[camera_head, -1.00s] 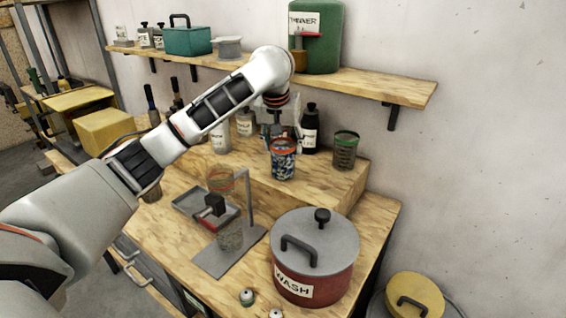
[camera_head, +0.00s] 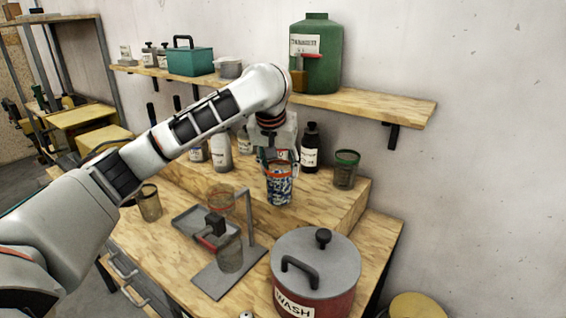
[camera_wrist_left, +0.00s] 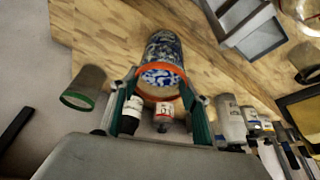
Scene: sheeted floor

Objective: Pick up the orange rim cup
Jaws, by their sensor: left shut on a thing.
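The orange rim cup (camera_head: 279,189), with a blue and white speckled body, stands upright on the raised wooden step. My left gripper (camera_head: 279,164) comes down from above and is shut on the cup near its orange rim. In the left wrist view the cup (camera_wrist_left: 164,48) lies between the two green-padded fingers of the gripper (camera_wrist_left: 160,84), its orange rim towards the palm. Part of the rim is hidden by the fingers in the head view. My right gripper is not in view.
A green-rimmed cup (camera_head: 345,172) stands to the right on the step, with a dark bottle (camera_head: 310,150) behind. A red lidded pot (camera_head: 316,272) and a metal stand (camera_head: 249,218) are in front. A shelf (camera_head: 380,105) with a green canister (camera_head: 316,60) overhangs behind.

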